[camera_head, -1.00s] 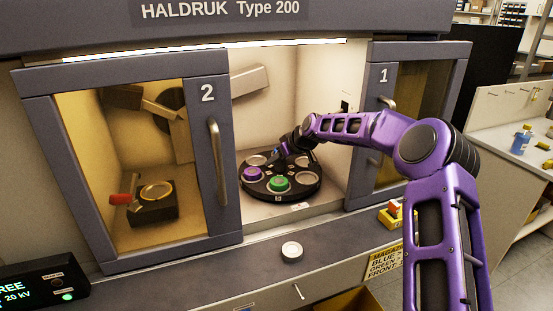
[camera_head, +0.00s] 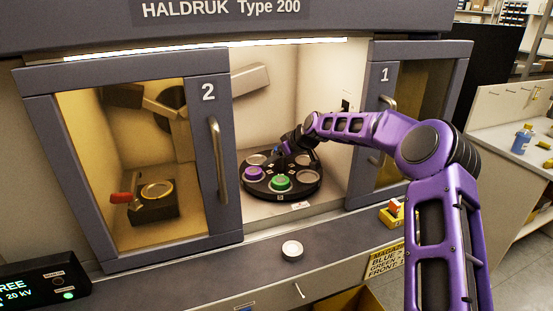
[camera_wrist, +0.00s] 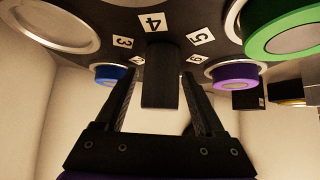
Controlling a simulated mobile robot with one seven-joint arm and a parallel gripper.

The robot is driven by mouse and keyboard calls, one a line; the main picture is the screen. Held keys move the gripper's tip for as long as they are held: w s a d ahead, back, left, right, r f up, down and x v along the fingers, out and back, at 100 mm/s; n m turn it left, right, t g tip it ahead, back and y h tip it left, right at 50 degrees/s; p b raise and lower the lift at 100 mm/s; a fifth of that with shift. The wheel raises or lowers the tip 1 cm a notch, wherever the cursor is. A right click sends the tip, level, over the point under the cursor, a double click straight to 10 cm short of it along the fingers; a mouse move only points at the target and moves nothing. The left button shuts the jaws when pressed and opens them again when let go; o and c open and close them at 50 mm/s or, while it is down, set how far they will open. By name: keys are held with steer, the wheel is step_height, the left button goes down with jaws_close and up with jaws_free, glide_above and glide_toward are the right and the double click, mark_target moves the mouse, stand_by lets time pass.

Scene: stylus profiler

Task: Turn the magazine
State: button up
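The magazine (camera_head: 262,191) is a round black disc in the open middle chamber, with pale ringed seats, a purple puck (camera_head: 254,173) at its left and a green puck (camera_head: 281,183) at its front. My gripper (camera_head: 286,147) is at the magazine's back part. In the wrist view, its two black fingers (camera_wrist: 160,82) stand apart on either side of a black upright handle (camera_wrist: 160,80) at the number 4. Thin gaps show between fingers and handle. A blue puck (camera_wrist: 110,74) shows to the left, purple (camera_wrist: 235,75) and green (camera_wrist: 285,32) to the right.
A glass door marked 2 (camera_head: 222,160) borders the chamber on the left, and a door marked 1 (camera_head: 360,185) on the right. A pale round piece (camera_head: 292,250) lies on the front ledge. A yellow label (camera_head: 384,261) is on the front, partly behind my arm.

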mark_target(288, 173)
steer(key=shift+v, duration=3.75)
steer(key=shift+c, duration=0.3)
